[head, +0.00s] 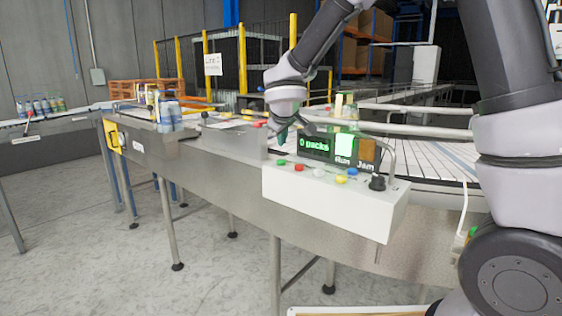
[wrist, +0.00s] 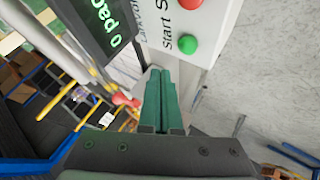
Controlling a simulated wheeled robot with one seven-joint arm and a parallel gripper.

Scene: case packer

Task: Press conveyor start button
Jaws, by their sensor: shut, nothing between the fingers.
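The white control box (head: 330,197) stands at the conveyor's edge in the head view. The green start button (head: 281,162) is at the left end of its top, beside a red button (head: 299,168). In the wrist view the green button (wrist: 187,44) is above and slightly right of the fingertips, next to the printed word "Start", with the red button (wrist: 192,3) beyond it. My gripper (head: 282,135) is shut and empty, above the green button in the head view. Its green fingers (wrist: 166,72) also show closed together in the wrist view, apart from the button there.
A display (head: 316,145) reads "0 packs", with a lit green "Run" panel (head: 344,146) and an orange "Jam" panel (head: 367,151). Blue, yellow and white buttons and a black knob (head: 377,183) sit farther right. Cans (head: 171,113) stand on the conveyor at left.

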